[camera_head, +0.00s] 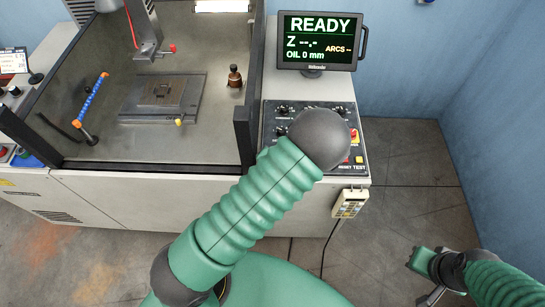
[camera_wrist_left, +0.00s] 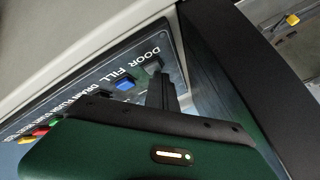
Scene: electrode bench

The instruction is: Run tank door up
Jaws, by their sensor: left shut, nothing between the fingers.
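The control panel (camera_head: 350,171) lies right of the tank, largely behind my left arm. In the left wrist view the panel (camera_wrist_left: 137,70) shows the labels DOOR, FILL, DRAIN and FLUSH, upside down and slanted. My left gripper (camera_wrist_left: 157,72) is shut and empty, its dark fingertips at the DOOR control, beside the blue FILL button (camera_wrist_left: 124,85). Whether it touches is hard to tell; the tip covers the DOOR control. In the head view this gripper is hidden behind my arm. The tank front shows a low dark bar (camera_head: 150,167) between dark posts. My right gripper (camera_head: 430,282) hangs over the floor, its fingers unclear.
A dark tank post (camera_wrist_left: 235,40) stands close beside my left gripper. Inside the tank are a plate with a workpiece (camera_head: 161,94), a blue nozzle (camera_head: 92,100) and a brown bottle (camera_head: 234,76). The screen (camera_head: 318,40) reads READY, OIL 0 mm. A pendant (camera_head: 350,203) hangs at the front.

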